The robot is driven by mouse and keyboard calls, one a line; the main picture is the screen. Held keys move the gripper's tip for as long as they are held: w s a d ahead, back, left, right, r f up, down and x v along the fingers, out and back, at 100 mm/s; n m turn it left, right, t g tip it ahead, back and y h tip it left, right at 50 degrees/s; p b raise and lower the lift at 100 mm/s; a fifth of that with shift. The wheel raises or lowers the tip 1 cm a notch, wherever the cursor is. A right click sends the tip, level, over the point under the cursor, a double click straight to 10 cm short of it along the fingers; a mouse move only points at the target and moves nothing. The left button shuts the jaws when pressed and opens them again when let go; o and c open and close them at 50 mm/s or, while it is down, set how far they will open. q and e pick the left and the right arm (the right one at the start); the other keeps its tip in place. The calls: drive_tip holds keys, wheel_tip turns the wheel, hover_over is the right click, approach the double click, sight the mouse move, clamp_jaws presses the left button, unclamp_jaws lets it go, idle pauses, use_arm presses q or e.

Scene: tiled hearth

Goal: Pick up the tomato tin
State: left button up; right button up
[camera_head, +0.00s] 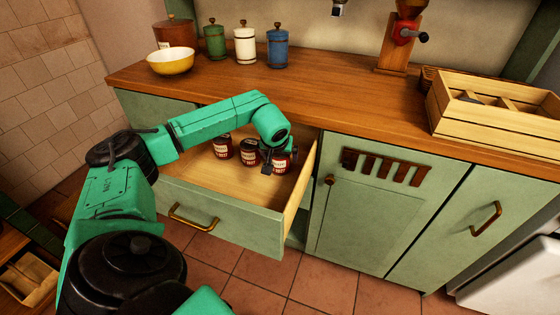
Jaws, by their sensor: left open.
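Three red tins with pale labels stand upright in a row in an open drawer (213,185): a left tin (222,149), a middle tin (249,154) and a right tin (282,164). The labels are too small to read, so I cannot tell which is the tomato tin. My left gripper (279,165) reaches down into the drawer at the right tin, with its jaws open. It partly hides this tin, and I cannot tell whether it touches it. My right gripper is out of view.
The drawer's right side wall (301,184) is close to the gripper. The wooden counter (330,95) lies above and behind. It bears a yellow bowl (170,62), several canisters, a grinder (401,38) and a wooden crate (495,120). The counter's middle is clear.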

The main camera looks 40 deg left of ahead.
use_arm(q)
drive_tip(key=shift+r, duration=0.15)
clamp_jaws()
drive_tip(key=shift+r, duration=0.1)
